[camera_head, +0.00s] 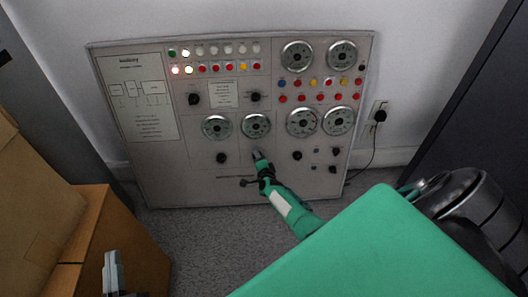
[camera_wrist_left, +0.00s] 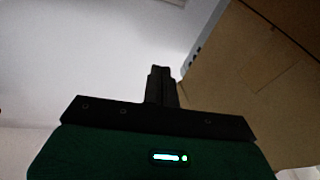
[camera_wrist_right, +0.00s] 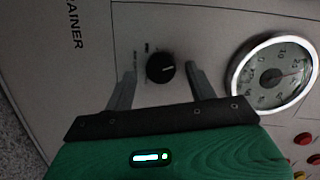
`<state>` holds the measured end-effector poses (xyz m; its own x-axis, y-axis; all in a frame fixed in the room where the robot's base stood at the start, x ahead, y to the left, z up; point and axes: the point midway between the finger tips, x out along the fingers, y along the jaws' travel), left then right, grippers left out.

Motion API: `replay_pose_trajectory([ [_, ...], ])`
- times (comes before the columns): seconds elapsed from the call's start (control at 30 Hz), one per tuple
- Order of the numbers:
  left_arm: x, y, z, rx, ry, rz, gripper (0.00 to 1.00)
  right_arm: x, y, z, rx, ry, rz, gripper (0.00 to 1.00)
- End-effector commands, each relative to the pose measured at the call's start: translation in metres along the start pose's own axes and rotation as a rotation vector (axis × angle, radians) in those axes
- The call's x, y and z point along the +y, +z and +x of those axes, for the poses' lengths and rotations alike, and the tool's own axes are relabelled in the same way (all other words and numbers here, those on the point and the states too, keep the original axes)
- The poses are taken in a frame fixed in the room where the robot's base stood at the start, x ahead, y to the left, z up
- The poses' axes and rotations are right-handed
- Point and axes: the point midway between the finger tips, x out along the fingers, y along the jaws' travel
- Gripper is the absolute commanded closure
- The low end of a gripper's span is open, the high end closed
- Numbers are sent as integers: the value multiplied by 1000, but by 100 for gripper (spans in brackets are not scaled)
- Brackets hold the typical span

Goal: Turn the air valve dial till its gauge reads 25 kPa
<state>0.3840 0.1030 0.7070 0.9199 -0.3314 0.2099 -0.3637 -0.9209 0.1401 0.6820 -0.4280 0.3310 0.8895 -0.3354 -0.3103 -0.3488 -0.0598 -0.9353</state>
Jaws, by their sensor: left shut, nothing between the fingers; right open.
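My right gripper (camera_head: 259,156) is at the lower middle of the panel, just below a round gauge (camera_head: 256,125). In the right wrist view its fingers are apart, one on each side of a black dial (camera_wrist_right: 161,68); I cannot tell whether they touch it. The silver-rimmed gauge (camera_wrist_right: 273,77) is beside that dial in this view; its needle reading is not clear. The dial's label is too small to read. My left gripper (camera_head: 112,272) is shut and empty at the bottom left, away from the panel; its closed fingers show in the left wrist view (camera_wrist_left: 160,86).
The panel (camera_head: 180,180) leans on the wall, with several other gauges, knobs and coloured buttons. Cardboard boxes (camera_head: 105,235) stand at the left, near my left gripper. A plug with a black cable (camera_head: 379,115) is right of the panel. Grey carpet (camera_head: 215,232) lies in front.

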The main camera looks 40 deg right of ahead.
Motion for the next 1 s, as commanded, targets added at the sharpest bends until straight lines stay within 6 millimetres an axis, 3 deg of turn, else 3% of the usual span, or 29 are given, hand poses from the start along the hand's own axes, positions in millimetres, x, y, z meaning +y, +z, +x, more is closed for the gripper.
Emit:
replay_pose_trajectory([
  [0.27, 13, 52, -26, -301, 7, -42, 100, -2, 0, -24, 0, 1, 2, 44],
  [0.53, 17, 85, -54, -560, 6, -57, 100, -2, 0, -50, 0, 0, 1, 44],
  [1.0, -18, 82, -73, -860, -68, -1, 100, -2, 0, -106, -1, 1, 0, 44],
])
